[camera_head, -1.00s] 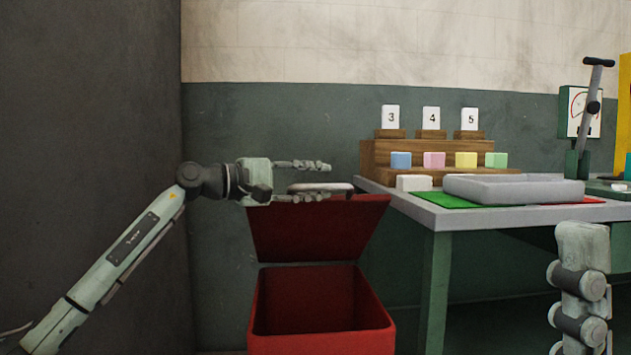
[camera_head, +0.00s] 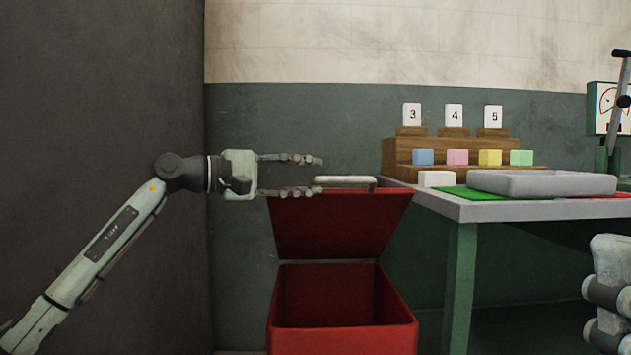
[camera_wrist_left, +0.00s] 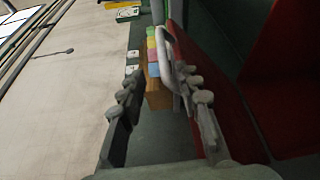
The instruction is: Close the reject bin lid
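The red reject bin (camera_head: 343,338) stands on the floor left of the table, its inside empty as far as I see. Its red lid (camera_head: 340,225) is raised at the back, with a pale bar handle (camera_head: 345,180) along its top edge. The lid (camera_wrist_left: 218,75) and handle (camera_wrist_left: 170,70) also show in the left wrist view. My left gripper (camera_head: 318,176) is open, pointing right, with its fingertips at the left end of the handle. In the wrist view the handle lies ahead between the open fingers (camera_wrist_left: 158,85), not gripped. My right gripper is out of view.
A table (camera_head: 490,211) stands right of the bin, with a grey tray (camera_head: 545,183), a green mat (camera_head: 480,193) and a wooden rack (camera_head: 400,151) of coloured blocks. A dark wall (camera_head: 95,80) is close on the left. Part of my right arm shows at the right edge.

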